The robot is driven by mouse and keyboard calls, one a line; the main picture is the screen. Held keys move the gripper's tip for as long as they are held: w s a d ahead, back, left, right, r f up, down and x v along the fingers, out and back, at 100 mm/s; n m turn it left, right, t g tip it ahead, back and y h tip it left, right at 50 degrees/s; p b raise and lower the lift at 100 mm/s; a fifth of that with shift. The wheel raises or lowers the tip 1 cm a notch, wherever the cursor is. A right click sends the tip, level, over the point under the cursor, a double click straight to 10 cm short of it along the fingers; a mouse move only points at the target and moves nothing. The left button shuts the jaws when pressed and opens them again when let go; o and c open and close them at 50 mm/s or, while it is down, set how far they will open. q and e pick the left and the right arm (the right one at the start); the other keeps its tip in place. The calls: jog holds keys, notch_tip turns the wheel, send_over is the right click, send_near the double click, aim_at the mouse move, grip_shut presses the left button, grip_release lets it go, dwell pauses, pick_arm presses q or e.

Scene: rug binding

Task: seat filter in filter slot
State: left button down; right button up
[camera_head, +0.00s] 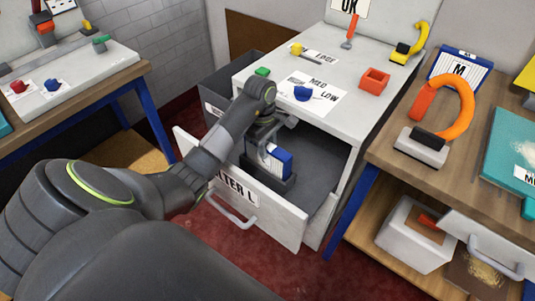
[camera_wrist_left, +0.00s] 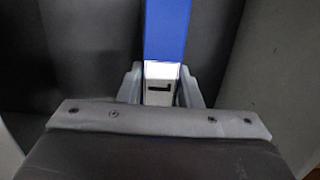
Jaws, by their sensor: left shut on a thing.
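The blue filter (camera_head: 281,160) with a white face stands upright inside the open drawer (camera_head: 262,205), whose front is partly covered by my arm and reads "...TER L". My left gripper (camera_head: 264,142) reaches down into the drawer and is shut on the filter. In the left wrist view the filter (camera_wrist_left: 167,30) sits between the two grey fingers (camera_wrist_left: 160,92), its white end marked L. The dark filter slot (camera_head: 268,183) is around the filter's foot, low in the drawer. I cannot tell whether the filter is fully down in it. My right gripper is not in view.
The white cabinet top (camera_head: 335,62) above the drawer carries coloured knobs, an orange block (camera_head: 374,80) and labels. The drawer's right part is empty.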

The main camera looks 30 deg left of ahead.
pick_arm(q)
notch_tip(320, 180, down, 2)
jog(key=shift+f, duration=0.45)
jog(key=c, duration=1)
grip_release()
jog(key=shift+c, duration=0.2)
jog(key=shift+r, duration=0.15)
jog(key=shift+r, duration=0.2)
jog(key=r, duration=0.4)
jog(key=shift+a+r+b, duration=0.3)
jog(key=shift+a+r, duration=0.1)
jog(key=r+p, duration=0.1)
jog(key=r, duration=0.1)
jog(key=r+p, duration=0.1)
jog(key=p, duration=0.1)
jog(key=r+p, duration=0.1)
jog(key=r, duration=0.1)
jog(key=shift+a+r+p, duration=0.25)
jog(key=shift+r+p, duration=0.05)
jog(key=shift+p, duration=0.1)
jog(key=shift+a+r+p, duration=0.1)
jog(key=shift+r+p, duration=0.5)
jog(key=shift+r, duration=0.05)
